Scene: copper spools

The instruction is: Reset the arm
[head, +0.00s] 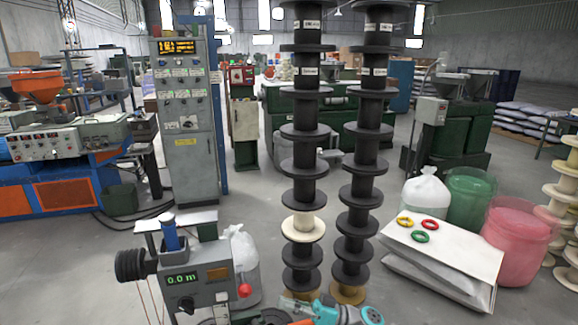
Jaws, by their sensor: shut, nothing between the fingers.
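Teal and grey parts at the bottom edge of the head view, just right of the middle, look like part of my arm. I cannot make out any gripper fingers there. Two tall stacks of black spools stand upright behind these parts, the left stack (302,150) and the right stack (360,180). The left stack has one cream spool (303,227) low down. Nothing is seen held.
A grey winding machine (207,285) with a green display stands at the front left. A control cabinet (190,150) is behind it. At right, white sacks (450,262) bear three coloured rings, beside a pink bin (517,240) and cream spools (565,190). Open floor lies between.

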